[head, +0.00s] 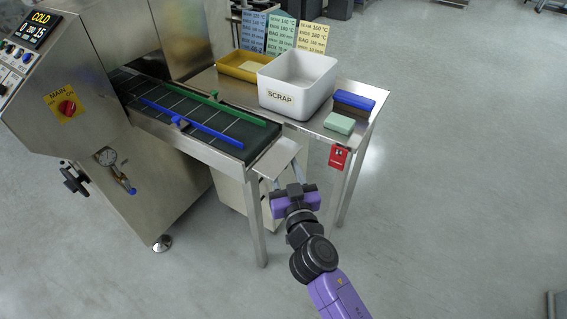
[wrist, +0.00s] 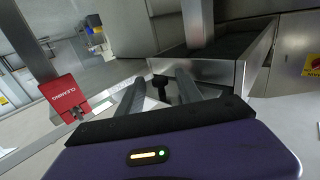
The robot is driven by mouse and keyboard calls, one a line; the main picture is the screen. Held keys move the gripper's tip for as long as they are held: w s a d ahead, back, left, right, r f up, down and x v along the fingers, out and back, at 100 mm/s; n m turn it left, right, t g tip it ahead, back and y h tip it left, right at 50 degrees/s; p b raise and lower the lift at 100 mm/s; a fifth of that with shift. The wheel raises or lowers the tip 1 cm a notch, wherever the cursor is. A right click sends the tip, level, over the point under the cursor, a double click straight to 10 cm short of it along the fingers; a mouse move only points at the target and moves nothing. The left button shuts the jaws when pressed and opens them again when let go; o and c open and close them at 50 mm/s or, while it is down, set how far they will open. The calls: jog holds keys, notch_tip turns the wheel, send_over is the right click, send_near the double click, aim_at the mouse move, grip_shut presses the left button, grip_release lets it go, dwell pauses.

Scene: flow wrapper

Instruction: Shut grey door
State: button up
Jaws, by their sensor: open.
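A pale grey cabinet (head: 231,198) stands on the floor under the conveyor's outfeed end, partly hidden by a table leg and my arm. I cannot tell which of its panels is the grey door, or how far that door stands open. My gripper (head: 283,178) is in front of the conveyor end, beside the cabinet, with its fingers apart and pointing away from me.
The conveyor (head: 190,112) with blue and green rails runs out of the steel machine (head: 125,165). A steel table (head: 352,112) holds a white scrap bin (head: 297,82), a yellow tray (head: 240,66) and blocks. The floor at right is clear.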

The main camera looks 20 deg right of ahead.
jog(key=shift+w+d, duration=0.1)
jog(key=shift+w, duration=0.6)
grip_shut()
jog(key=shift+r+p, duration=0.15)
jog(key=shift+p, duration=0.25)
